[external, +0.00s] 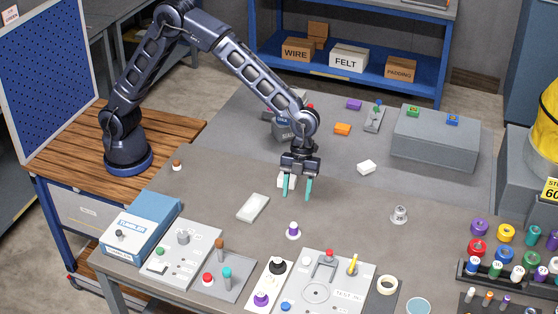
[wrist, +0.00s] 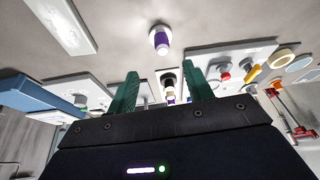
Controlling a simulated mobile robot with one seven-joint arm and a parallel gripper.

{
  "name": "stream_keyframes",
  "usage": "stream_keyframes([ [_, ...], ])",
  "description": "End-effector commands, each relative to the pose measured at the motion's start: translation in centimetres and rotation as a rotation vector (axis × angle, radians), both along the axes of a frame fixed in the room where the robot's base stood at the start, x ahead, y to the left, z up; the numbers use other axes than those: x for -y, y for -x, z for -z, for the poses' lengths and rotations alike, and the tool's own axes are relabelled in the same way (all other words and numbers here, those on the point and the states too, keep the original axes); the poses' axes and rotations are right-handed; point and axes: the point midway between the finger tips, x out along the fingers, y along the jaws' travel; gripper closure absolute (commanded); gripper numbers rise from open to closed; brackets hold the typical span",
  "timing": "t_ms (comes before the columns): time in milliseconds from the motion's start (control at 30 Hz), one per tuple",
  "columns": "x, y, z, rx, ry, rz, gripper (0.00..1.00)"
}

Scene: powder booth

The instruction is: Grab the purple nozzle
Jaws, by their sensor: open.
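A small purple nozzle with a white base (external: 293,231) stands upright on the grey table, in front of my gripper in the external view. It also shows in the wrist view as a white and purple piece (wrist: 160,40), above and between the fingers. My gripper (external: 298,190) points down with its two green fingers apart and empty, above the table and behind the nozzle. The fingers (wrist: 160,85) are spread in the wrist view. Another purple-topped piece (external: 261,299) stands on a white plate at the front.
A white block (external: 253,208) lies left of the nozzle and a grey fitting (external: 399,215) stands to its right. A panel with a red handle and yellow piece (external: 340,279) lies in front. A white piece is partly hidden behind my gripper. Table around the nozzle is clear.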

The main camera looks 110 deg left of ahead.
Motion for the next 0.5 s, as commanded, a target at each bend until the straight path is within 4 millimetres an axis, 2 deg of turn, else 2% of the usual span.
stream_keyframes([
  [167,0.5,-0.2,1.1,0.001,0.002,0.006,0.49],
  [500,2.1,-0.3,5.1,0.000,0.001,0.005,0.49],
])
